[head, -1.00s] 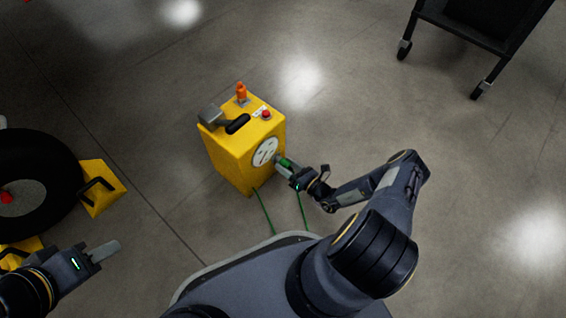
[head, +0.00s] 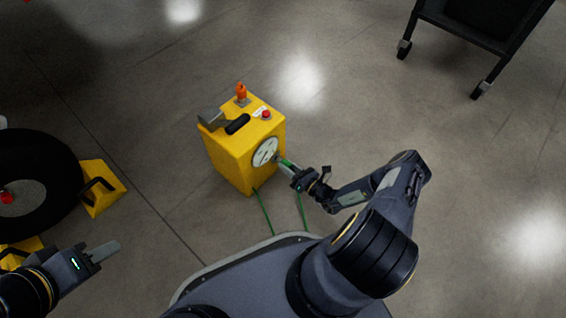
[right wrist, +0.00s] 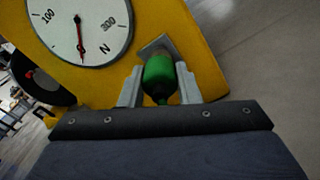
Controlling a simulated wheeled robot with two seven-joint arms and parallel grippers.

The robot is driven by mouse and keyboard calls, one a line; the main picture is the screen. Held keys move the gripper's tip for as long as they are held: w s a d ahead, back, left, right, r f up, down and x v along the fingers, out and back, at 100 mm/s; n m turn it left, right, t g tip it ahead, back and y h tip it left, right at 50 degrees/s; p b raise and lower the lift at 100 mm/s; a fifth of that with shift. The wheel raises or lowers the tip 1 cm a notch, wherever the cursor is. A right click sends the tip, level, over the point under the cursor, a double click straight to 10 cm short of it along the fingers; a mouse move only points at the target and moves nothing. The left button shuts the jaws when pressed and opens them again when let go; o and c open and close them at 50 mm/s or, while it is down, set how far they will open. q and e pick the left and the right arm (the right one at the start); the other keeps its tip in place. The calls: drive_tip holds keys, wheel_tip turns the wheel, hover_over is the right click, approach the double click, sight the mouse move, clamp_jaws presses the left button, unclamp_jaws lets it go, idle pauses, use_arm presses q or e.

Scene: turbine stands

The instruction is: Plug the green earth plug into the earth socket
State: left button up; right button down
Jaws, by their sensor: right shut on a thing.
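The green earth plug (right wrist: 158,78) is between the two grey fingers of my right gripper (right wrist: 160,88) in the right wrist view. The gripper is shut on it. The plug's far end points at a grey square plate (right wrist: 155,47), probably the earth socket, on the yellow box (right wrist: 195,35). Whether its tip is in the plate or just in front is hidden. In the head view my right gripper (head: 286,166) and the plug are at the right side of the yellow box (head: 228,160).
A round dial (head: 265,152) is beside the plate on the box. An orange light (head: 241,91), red button (head: 266,114) and black handle (head: 237,124) are on top. Green cables (head: 264,213) hang below. A wheel (head: 35,190) with yellow chocks (head: 101,188) stands left. A cart (head: 470,35) stands back right.

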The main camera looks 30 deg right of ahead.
drive_tip(key=shift+s+d, duration=0.15)
drive_tip(key=shift+s, duration=0.2)
drive_tip(key=shift+v, duration=1.4)
